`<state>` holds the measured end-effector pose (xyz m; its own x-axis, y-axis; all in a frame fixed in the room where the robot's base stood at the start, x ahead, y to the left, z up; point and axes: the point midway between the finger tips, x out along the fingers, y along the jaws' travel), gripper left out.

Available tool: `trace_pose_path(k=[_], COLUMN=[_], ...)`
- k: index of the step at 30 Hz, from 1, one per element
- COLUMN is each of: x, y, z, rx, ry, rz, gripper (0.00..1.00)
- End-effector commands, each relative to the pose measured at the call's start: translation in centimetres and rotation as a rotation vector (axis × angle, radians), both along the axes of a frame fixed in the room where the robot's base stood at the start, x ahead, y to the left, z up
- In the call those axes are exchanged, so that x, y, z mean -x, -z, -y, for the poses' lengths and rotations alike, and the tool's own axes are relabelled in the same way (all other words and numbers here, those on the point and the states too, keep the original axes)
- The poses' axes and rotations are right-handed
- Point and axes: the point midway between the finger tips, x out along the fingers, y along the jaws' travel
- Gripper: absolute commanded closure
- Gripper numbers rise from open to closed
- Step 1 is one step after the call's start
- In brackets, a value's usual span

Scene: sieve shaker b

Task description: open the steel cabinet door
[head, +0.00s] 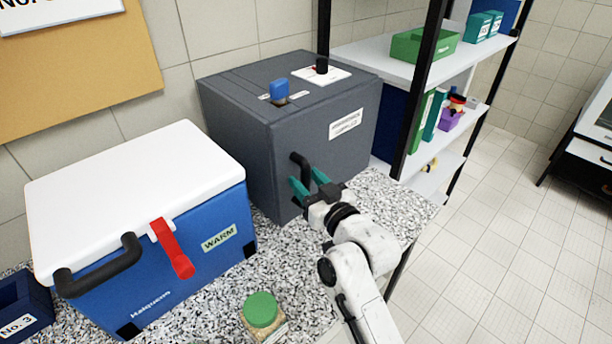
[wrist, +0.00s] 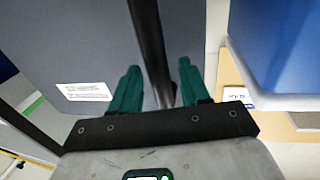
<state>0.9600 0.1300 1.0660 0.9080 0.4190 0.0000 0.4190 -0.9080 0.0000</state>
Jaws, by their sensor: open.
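The steel cabinet is a dark grey box (head: 245,130) on the speckled counter. Its front door (head: 350,145) appears shut flush and carries a white label (head: 345,124), also seen in the wrist view (wrist: 84,92). A black curved bar handle (head: 298,161) stands out from the door. My gripper (head: 307,180) is open at the handle, its teal fingers pointing at the door. In the wrist view, the handle (wrist: 149,45) runs between the two open fingertips (wrist: 158,70), with a gap on both sides. I cannot tell whether either finger touches it.
A blue cooler (head: 190,245) with a white lid, black handle and red latch stands left of the cabinet. A green-lidded jar (head: 261,310) is near the counter's front. A shelf rack (head: 400,75) stands right of the cabinet. The floor at right is clear.

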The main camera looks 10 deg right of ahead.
Motion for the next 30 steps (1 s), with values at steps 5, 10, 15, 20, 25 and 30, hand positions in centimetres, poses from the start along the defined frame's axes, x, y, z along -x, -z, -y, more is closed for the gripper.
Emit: trace_pose_path(k=[5, 10, 15, 20, 25, 30], x=[-0.71, -0.77, -0.75, -0.74, -0.74, -0.74], y=[0.00, 0.04, 0.03, 0.03, 0.03, 0.02], z=[-0.32, -0.33, -0.33, -0.32, -0.32, -0.32], rx=[0.000, 0.000, 0.000, 0.000, 0.000, 0.000], ry=[0.000, 0.001, 0.001, 0.001, 0.000, 0.000], rz=[0.000, 0.000, 0.000, 0.000, 0.000, 0.000], gripper=[0.54, 0.54, 0.62, 0.77, 0.94, 1.00])
